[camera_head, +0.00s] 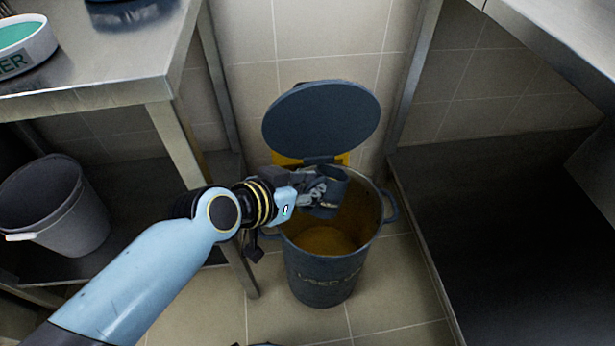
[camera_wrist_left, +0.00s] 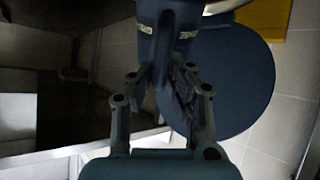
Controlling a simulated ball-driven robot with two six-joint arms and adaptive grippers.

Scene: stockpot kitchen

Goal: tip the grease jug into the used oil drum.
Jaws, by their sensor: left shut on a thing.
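The used oil drum (camera_head: 320,277) stands on the tiled floor, a dark grey can with lettering on its front and side handles. Its round lid (camera_head: 320,120) is raised at the back, and yellowish-brown contents show at the bottom. My left gripper (camera_head: 316,190) is over the drum's mouth, shut on the grease jug (camera_head: 334,185), a small dark blue-grey vessel. The jug looks tilted over the opening; whether anything flows from it I cannot tell. In the left wrist view, the jug (camera_wrist_left: 168,22) sits between the fingers (camera_wrist_left: 163,85). My right gripper is not in view.
A steel table (camera_head: 110,80) with a white-rimmed round container (camera_head: 25,50) is at the upper left. A grey bucket (camera_head: 58,205) stands on the lower shelf at left. A steel counter (camera_head: 560,40) and a dark low surface (camera_head: 480,230) are at right. Table legs flank the drum.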

